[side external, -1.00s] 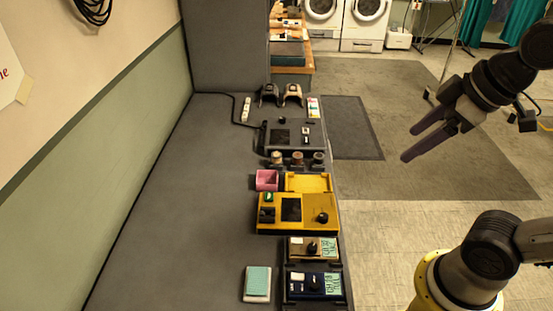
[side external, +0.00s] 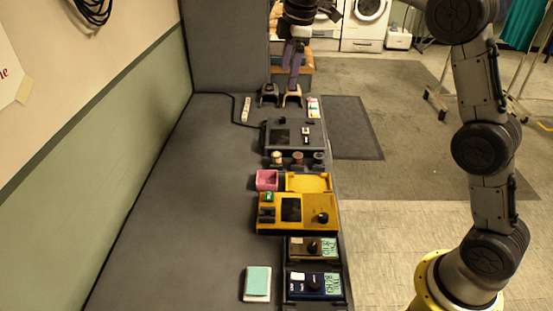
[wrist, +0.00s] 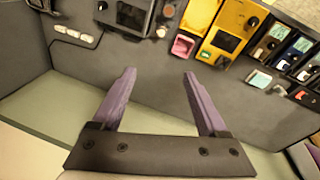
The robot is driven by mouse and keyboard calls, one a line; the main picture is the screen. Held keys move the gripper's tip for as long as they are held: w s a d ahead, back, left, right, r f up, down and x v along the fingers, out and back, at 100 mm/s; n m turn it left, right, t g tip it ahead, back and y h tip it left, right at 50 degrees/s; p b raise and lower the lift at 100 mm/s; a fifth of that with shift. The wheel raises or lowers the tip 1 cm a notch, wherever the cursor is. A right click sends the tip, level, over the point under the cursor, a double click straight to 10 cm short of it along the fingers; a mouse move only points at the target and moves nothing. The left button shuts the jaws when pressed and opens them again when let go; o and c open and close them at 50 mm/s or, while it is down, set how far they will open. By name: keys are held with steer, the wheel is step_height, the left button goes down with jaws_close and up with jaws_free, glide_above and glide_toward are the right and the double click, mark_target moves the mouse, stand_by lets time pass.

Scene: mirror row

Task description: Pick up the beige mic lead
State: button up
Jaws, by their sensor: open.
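No item is clearly a beige mic lead. At the far end of the bench a tan, horseshoe-shaped item (side external: 292,98) stands beside a darker similar one (side external: 268,97); the picture is too small to tell what they are. A row of small round pieces (side external: 297,158), one of them pale, sits nearer. My gripper (side external: 291,75) points down at the far end of the bench, its purple fingers just above or behind the tan item; the depth is unclear. In the wrist view my gripper (wrist: 158,74) is open, with nothing between the fingers.
A grey device (side external: 283,137), pink box (side external: 266,180), yellow device (side external: 297,213), brown box (side external: 312,248) and blue box (side external: 314,284) line the bench's right edge. A power strip (side external: 246,109) with a black cable lies at the far left. The bench's left side is clear.

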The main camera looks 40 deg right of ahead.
steer(key=g, duration=0.1)
glide_above(278, 154)
step_height(278, 154, down, 11)
steer(key=shift+g, duration=0.7)
steer(key=f, duration=1.2)
steer(key=shift+w+d+f, duration=0.15)
steer(key=shift+w+f, duration=0.2)
steer(key=shift+s+a+f, duration=0.15)
steer(key=shift+s+f, duration=0.05)
steer(key=shift+f, duration=1.3)
steer(key=shift+s+a+f, duration=0.1)
steer(key=shift+s+f, duration=0.05)
steer(key=shift+f, duration=1.3)
jaws_close()
